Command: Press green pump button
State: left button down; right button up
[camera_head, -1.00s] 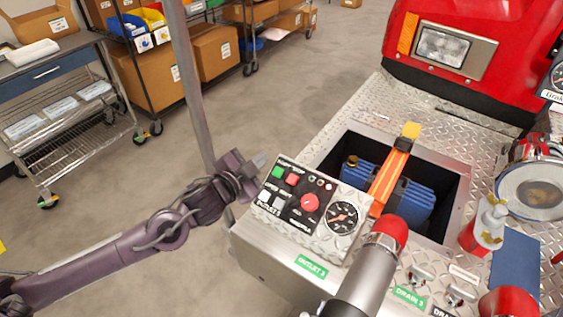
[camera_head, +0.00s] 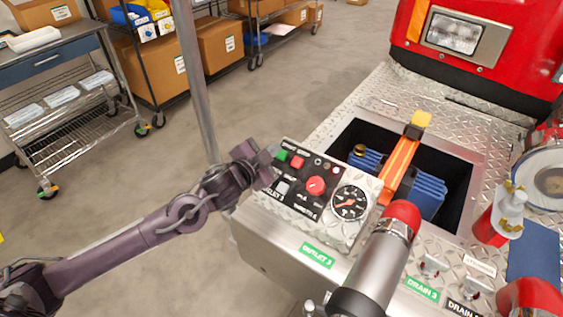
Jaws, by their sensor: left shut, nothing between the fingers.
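My left gripper (camera_head: 270,155) comes in from the left, shut and empty. Its fingertips are right at the left side of the green button in the picture and hide part of the panel's left edge. I cannot tell whether they touch the button. My right gripper is not in view.
The panel also carries a red round knob (camera_head: 316,185) and a gauge (camera_head: 349,203). A grey pole (camera_head: 192,80) rises behind my left arm. An open bumper compartment (camera_head: 455,195) lies to the right.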

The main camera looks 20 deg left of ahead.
aim_at(283, 150)
pick_arm(q)
jog(key=shift+w+d+f+b, duration=0.15)
jog(key=shift+w+f+b, duration=0.2)
jog(key=shift+f, duration=0.3)
jog(key=shift+f, duration=0.1)
dwell(1.6)
jog(key=shift+w+d+f, duration=0.1)
jog(key=shift+w+f, duration=0.1)
jog(key=shift+w+f+b, duration=0.25)
jog(key=shift+f+b, duration=0.15)
jog(key=shift+f, duration=0.1)
dwell(0.7)
dwell(0.3)
jog(key=shift+s+r+p, duration=0.5)
jog(key=shift+r+p, duration=0.35)
jog(key=shift+p, duration=0.1)
jog(key=r+p, duration=0.1)
jog(key=s+r+p, duration=0.1)
jog(key=p, duration=0.1)
jog(key=s+a+r+p, duration=0.1)
jog(key=r, duration=0.1)
jog(key=shift+s+r+p, duration=0.1)
jog(key=shift+s+p, duration=0.1)
jog(key=shift+p, duration=0.2)
